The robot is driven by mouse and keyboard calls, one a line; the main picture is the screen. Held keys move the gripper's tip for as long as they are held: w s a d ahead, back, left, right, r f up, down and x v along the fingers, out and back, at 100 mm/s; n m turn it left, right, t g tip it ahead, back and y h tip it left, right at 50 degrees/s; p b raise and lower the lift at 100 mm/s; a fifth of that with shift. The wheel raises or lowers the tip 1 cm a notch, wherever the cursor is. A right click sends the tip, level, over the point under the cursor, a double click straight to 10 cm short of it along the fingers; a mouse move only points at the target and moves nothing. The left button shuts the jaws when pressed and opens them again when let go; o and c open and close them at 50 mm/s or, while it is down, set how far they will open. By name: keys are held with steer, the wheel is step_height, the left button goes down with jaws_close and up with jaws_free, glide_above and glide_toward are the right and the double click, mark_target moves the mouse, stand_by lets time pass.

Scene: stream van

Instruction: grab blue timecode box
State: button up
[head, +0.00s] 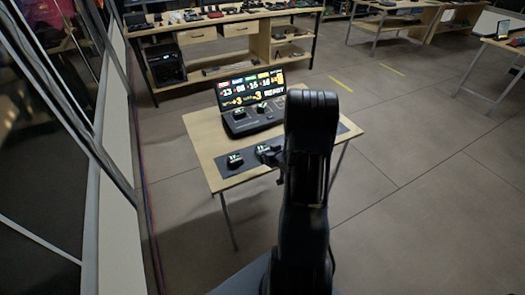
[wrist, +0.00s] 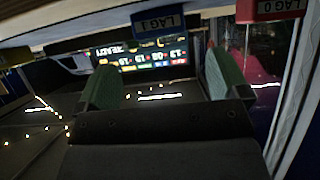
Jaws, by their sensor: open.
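In the wrist view, which looks upside down, a blue box (wrist: 158,25) labelled LAG 1 shows at the top. My gripper (wrist: 164,75) is open, with green pads on its two fingers. The blue box lies past the fingertips, roughly in line with the gap, and nothing is between the pads. A red box (wrist: 268,10) labelled LAG 0 is to its right, partly cut off. In the head view two small dark boxes with green readouts sit on the table's dark mat; their colours are too small to tell. My arm hides part of the mat.
In the head view a small wooden table (head: 203,137) carries a console with a lit scoreboard screen (head: 250,88). Two more small units sit on the console. A workbench (head: 215,62) stands behind, and a glazed wall runs along the left.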

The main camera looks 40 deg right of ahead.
mark_target(263, 148)
steer(key=shift+p+x, duration=0.6)
steer(key=shift+x, duration=2.85)
steer(key=shift+r, duration=0.1)
steer(key=c, duration=1)
